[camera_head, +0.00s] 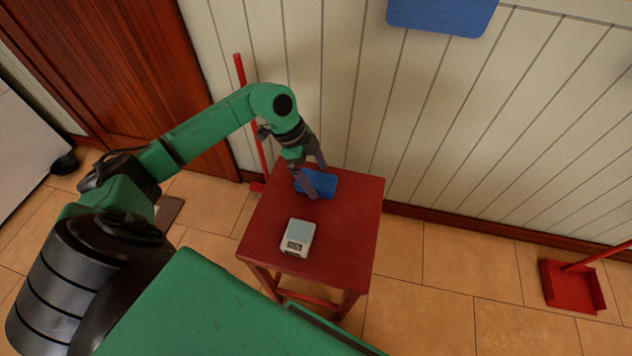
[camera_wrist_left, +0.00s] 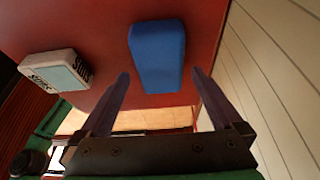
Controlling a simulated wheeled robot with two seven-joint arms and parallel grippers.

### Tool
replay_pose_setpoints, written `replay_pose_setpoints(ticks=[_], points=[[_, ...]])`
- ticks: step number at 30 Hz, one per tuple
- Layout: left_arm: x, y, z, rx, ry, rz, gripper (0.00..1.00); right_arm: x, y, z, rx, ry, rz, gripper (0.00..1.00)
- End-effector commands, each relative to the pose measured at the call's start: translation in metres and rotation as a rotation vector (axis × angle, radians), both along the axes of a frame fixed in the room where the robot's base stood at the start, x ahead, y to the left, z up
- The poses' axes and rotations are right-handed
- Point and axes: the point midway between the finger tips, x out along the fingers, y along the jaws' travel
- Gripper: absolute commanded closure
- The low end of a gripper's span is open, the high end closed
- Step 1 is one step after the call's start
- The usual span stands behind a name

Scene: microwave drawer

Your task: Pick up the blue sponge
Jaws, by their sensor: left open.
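The blue sponge (camera_head: 322,184) lies on the red stool (camera_head: 335,238), near its back edge by the wall. My left gripper (camera_head: 314,184) is open above the sponge, its fingers pointing down on either side of part of it. In the left wrist view the sponge (camera_wrist_left: 157,56) is ahead of the fingertips of my open left gripper (camera_wrist_left: 160,82), in line with the gap between them. I cannot tell whether the fingers touch it. My right gripper is not in view.
A white and pale blue box (camera_head: 298,238) with dark lettering stands on the stool's front part; it also shows in the left wrist view (camera_wrist_left: 58,72). A red broom handle (camera_head: 250,110) leans behind the stool. A red dustpan (camera_head: 572,286) is on the floor at right.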

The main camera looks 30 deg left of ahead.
Motion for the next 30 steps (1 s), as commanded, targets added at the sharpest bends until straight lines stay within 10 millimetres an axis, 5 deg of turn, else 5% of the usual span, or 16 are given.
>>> replay_pose_setpoints(ticks=[3,10,15,17,25,30], points=[[0.001,-0.007,-0.018,-0.001,0.001,0.001,0.0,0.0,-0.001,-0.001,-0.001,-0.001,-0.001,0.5],[0.002,-0.008,-0.021,0.0,-0.001,0.0,0.0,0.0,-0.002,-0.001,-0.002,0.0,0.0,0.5],[0.002,-0.008,-0.02,0.0,-0.001,0.0,0.65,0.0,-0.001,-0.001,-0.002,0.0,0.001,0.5],[0.002,-0.008,-0.02,0.0,-0.001,0.0,0.8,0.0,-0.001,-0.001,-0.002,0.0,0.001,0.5],[0.002,-0.008,-0.018,-0.001,-0.002,0.001,0.8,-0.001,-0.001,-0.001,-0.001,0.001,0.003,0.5],[0.003,-0.008,0.002,-0.001,-0.005,0.0,0.8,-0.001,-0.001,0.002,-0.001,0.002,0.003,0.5]])
